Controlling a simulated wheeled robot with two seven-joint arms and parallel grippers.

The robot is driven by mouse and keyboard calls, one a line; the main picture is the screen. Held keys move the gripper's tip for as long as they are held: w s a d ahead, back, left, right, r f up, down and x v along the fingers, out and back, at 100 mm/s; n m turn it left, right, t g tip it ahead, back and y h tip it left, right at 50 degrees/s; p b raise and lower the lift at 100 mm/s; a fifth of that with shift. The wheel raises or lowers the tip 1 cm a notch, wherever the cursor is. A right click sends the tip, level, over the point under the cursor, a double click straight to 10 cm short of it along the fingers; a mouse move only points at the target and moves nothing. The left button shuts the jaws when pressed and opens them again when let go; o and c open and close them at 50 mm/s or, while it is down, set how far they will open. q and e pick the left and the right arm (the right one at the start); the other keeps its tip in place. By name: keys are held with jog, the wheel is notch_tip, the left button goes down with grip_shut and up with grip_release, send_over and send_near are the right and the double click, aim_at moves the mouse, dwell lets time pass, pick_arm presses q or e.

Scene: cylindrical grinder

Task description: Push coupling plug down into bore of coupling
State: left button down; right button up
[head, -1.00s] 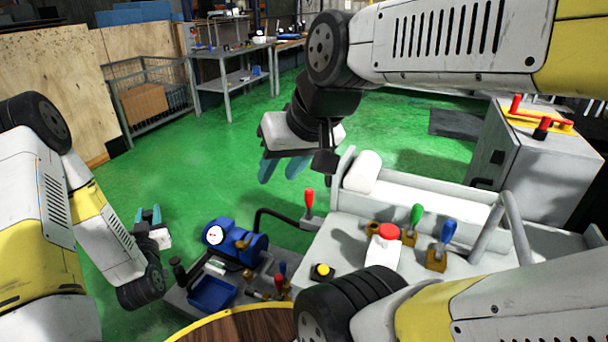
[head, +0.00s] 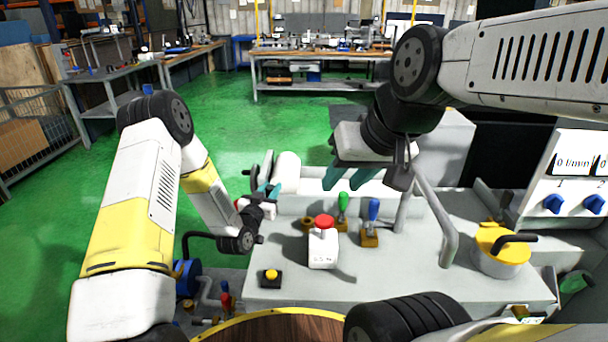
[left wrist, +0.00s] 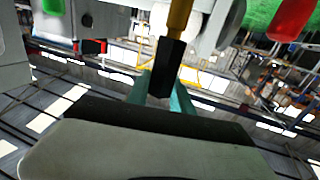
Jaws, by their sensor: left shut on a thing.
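My left gripper (head: 268,190) is over the left end of the machine's grey top, beside the white roller. In the left wrist view its teal fingers (left wrist: 166,92) are closed around a dark faceted piece with a brass-coloured end (left wrist: 178,22), which looks like the coupling plug. In the head view that piece is too small and covered to make out. A small brass fitting (head: 307,223), possibly the coupling, stands on the machine right of my left gripper; its bore cannot be made out. My right gripper (head: 350,178) hangs above the machine, teal fingers apart, with nothing visible between them.
A white box with a red button (head: 323,247), a green lever (head: 343,205) and a blue lever (head: 372,212) stand close together. A bent grey rail (head: 440,220) and a yellow-lidded pot (head: 502,245) are right. A yellow button (head: 270,277) sits front left.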

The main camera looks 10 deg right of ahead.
pick_arm(q)
jog(key=w+d+m+g+h, duration=0.3)
jog(key=d+h, duration=0.1)
jog(key=d, duration=0.8)
jog(key=shift+d, duration=0.4)
jog(key=shift+r, duration=0.1)
jog(key=shift+s+a+f, duration=0.1)
jog(key=shift+s+f, duration=0.05)
jog(key=shift+f, duration=2.75)
jog(key=shift+f, duration=0.6)
jog(key=shift+f, duration=0.35)
jog(key=shift+f, duration=1.4)
